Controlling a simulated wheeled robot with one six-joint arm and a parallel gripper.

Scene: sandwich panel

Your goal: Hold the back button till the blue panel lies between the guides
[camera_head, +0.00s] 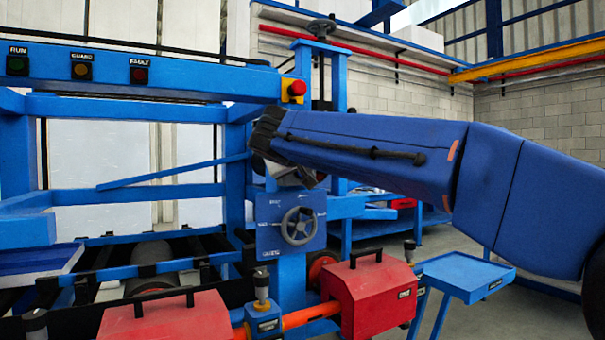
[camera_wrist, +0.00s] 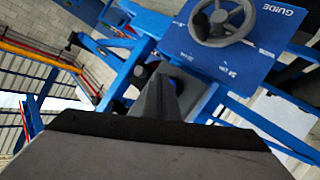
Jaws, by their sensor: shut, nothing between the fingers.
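My gripper (camera_head: 312,181) is partly hidden by my blue arm in the head view, just above the blue plate with the handwheel. In the wrist view my gripper (camera_wrist: 160,97) shows its fingers together, with nothing between them. A blue panel (camera_head: 38,262) lies flat at the far left of the head view, cut off by the picture edge. Dark rails (camera_head: 150,268) run along the roller bed beside it; I cannot tell which are the guides. No button marked back is legible in either view.
The handwheel (camera_head: 299,226) sits on a blue plate (camera_wrist: 222,52) marked GUIDE. A red stop button (camera_head: 297,88) is on the post above. Red covers (camera_head: 150,328) stand in front. A blue side tray (camera_head: 465,275) is at right. RUN, GUARD and another lamp line the top beam.

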